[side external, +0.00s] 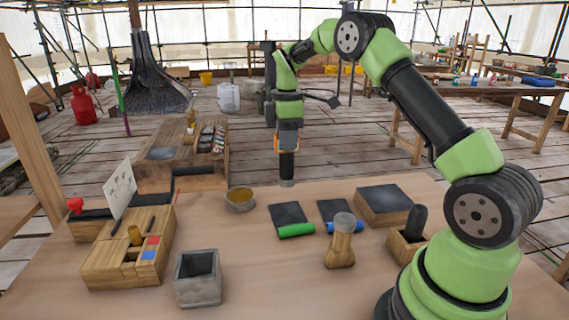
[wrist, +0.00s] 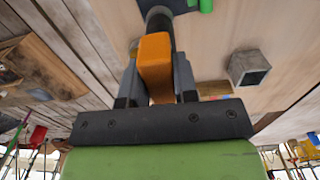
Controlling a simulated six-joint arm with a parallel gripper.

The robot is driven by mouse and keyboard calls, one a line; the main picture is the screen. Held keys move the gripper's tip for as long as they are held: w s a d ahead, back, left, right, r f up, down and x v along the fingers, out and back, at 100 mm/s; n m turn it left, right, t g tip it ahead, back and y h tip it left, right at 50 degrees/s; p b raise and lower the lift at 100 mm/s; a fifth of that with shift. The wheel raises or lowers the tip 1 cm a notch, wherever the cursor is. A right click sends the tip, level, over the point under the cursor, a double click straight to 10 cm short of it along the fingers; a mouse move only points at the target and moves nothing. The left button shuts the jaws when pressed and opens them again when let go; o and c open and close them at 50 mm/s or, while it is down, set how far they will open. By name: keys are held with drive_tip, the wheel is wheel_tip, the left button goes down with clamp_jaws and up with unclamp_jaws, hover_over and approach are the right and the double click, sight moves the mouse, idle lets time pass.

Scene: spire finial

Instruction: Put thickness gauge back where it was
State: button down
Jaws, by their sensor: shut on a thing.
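My gripper (side external: 287,147) hangs near the far edge of the workbench, with its fingers closed. It holds an upright tool with an orange body (wrist: 155,62) between the dark fingers and a dark cylindrical part (side external: 287,166) pointing down. This is probably the thickness gauge, but its markings are too small to tell. Its lower end is clear of anything I can see; its height over the bench is unclear. A wooden block with compartments (side external: 104,258) stands at the left of the bench, holding a brass knob, dark pieces and red and blue squares. A white card (side external: 120,189) leans upright at its back.
The front middle is bare.

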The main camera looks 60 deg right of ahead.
drive_tip(key=w+a+r, duration=0.1)
drive_tip(key=w+a, duration=0.2)
drive_tip(key=a, duration=0.9)
wheel_tip(320, 180, down, 10)
drive_tip(key=a, duration=0.1)
drive_tip(key=shift+a+r, duration=0.15)
drive_tip(key=c, duration=0.9)
unclamp_jaws()
